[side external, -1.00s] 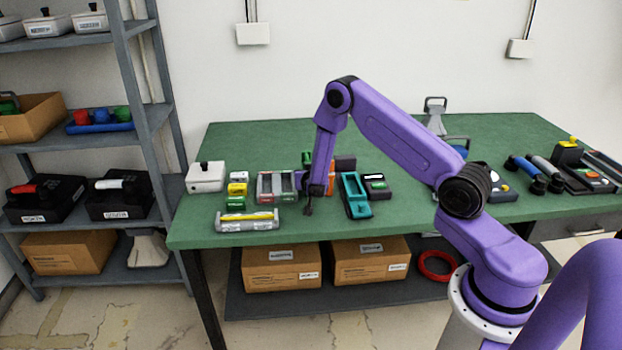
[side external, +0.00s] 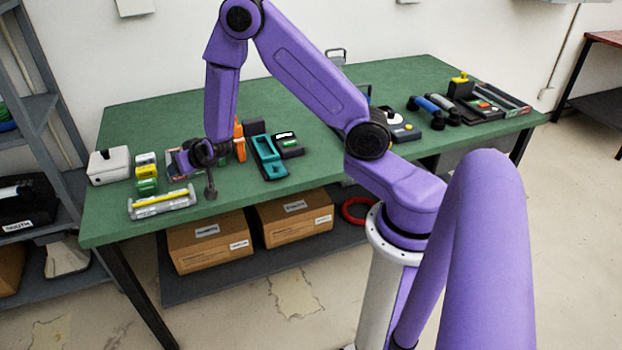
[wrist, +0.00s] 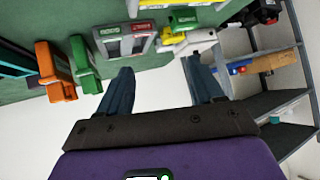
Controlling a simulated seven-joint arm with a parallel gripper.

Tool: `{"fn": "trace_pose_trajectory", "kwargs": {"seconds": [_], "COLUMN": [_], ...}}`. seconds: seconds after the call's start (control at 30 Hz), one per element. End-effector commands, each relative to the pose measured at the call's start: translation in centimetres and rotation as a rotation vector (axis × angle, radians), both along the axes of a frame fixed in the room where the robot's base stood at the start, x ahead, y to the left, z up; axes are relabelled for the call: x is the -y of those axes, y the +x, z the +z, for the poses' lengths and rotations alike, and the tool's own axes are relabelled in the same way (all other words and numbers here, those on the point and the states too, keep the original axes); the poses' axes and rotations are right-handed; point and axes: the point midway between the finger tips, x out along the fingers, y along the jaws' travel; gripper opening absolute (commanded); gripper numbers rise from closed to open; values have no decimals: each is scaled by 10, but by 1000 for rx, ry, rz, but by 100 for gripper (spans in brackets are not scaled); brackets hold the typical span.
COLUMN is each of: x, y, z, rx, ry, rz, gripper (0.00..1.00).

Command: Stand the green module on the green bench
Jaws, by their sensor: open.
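A green upright module (wrist: 84,62) stands beside an orange module (wrist: 54,70) in the wrist view. In the side view my arm hides most of the green module, and the orange one (side external: 239,140) shows just right of my forearm. The green bench (side external: 345,125) is the long green-topped table beneath them. My gripper (side external: 209,188) is above the bench's front left part. In the wrist view my gripper (wrist: 157,67) is open, with nothing between its fingers. The green module lies left of the left finger, apart from it.
A grey two-slot holder (wrist: 126,42) with green and red labels stands ahead of the fingers. A smaller green block (side external: 147,187), yellow block and grey tray (side external: 163,203) lie to the left. A teal tray (side external: 268,160) is right. Bare bench shows behind.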

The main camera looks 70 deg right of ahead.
Motion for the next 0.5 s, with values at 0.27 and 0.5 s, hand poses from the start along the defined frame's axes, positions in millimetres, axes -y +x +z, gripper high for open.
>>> {"fn": "trace_pose_trajectory", "kwargs": {"seconds": [0.27, 0.5], "x": [-143, -167], "y": [-109, -254], "z": [53, 89], "rx": [-289, -567], "ry": [107, -32], "rz": [602, 1060], "gripper": [66, 66]}}
